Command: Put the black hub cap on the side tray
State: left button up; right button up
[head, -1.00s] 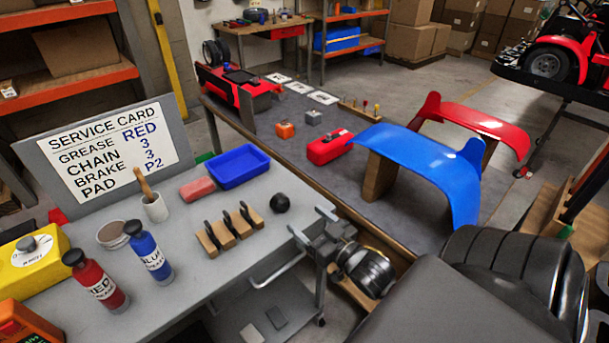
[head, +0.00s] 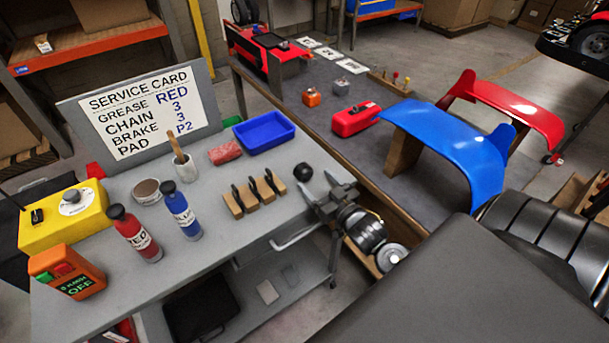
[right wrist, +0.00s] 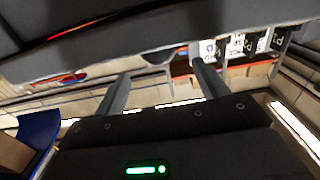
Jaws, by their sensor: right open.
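The black hub cap (head: 303,172) looks like a small dark rounded piece on the right part of the grey bench top, in the head view. My right gripper (head: 329,192) is just right of and nearer than it, at the bench's right edge, open with nothing between its fingers. The right wrist view also shows the open, empty fingers (right wrist: 161,86); I cannot make out the hub cap there. A blue tray (head: 282,139) stands at the bench's back right; I cannot tell whether it is the side tray. My left gripper is not in view.
A wooden holder (head: 256,203) with several dark pads stands left of the hub cap. Red and blue bottles, a cup (head: 179,170), a yellow box (head: 63,215) and an orange device (head: 68,272) fill the left side. A second bench with a blue wing (head: 450,135) lies beyond.

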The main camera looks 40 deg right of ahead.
aim_at(308, 171)
jog(key=shift+w+b, duration=0.4)
jog(key=shift+w, duration=0.05)
jog(key=w+b, duration=0.2)
jog(key=w, duration=0.2)
jog(key=shift+w+d, duration=0.1)
jog(key=shift+w, duration=0.05)
jog(key=shift+r, duration=0.1)
jog(key=shift+c, duration=0.2)
jog(key=c, duration=1.1)
jog(key=shift+r, duration=0.1)
